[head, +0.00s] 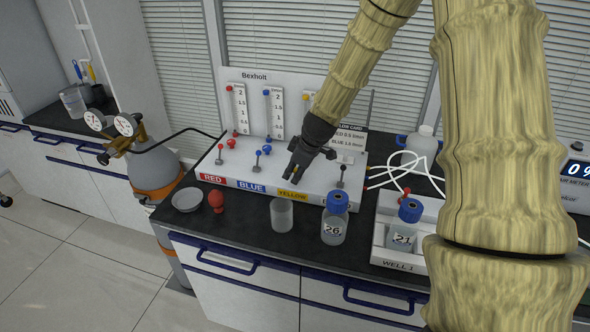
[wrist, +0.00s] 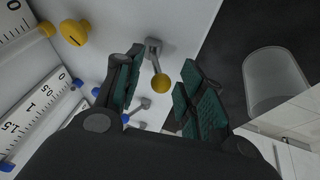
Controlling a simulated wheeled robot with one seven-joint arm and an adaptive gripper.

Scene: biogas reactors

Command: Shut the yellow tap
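The yellow tap (wrist: 161,83) is a short grey lever with a yellow ball tip, on a grey mount on the white panel. In the wrist view its ball lies in the gap between the fingertips of my gripper (wrist: 157,93). The fingers are open, with clear space on both sides of the ball, and I see no contact. In the head view my gripper (head: 297,170) is just above the yellow label (head: 292,195) of the white gas panel (head: 270,160) and mostly hides the tap there.
Blue taps (head: 260,158) and red taps (head: 220,155) stand left on the panel. A yellow knob (wrist: 74,33) is close by. In front stand an empty beaker (head: 282,215), bottle 26 (head: 335,220) and a red bulb (head: 216,200). Bottle 21 (head: 405,228) sits in a white tray at right.

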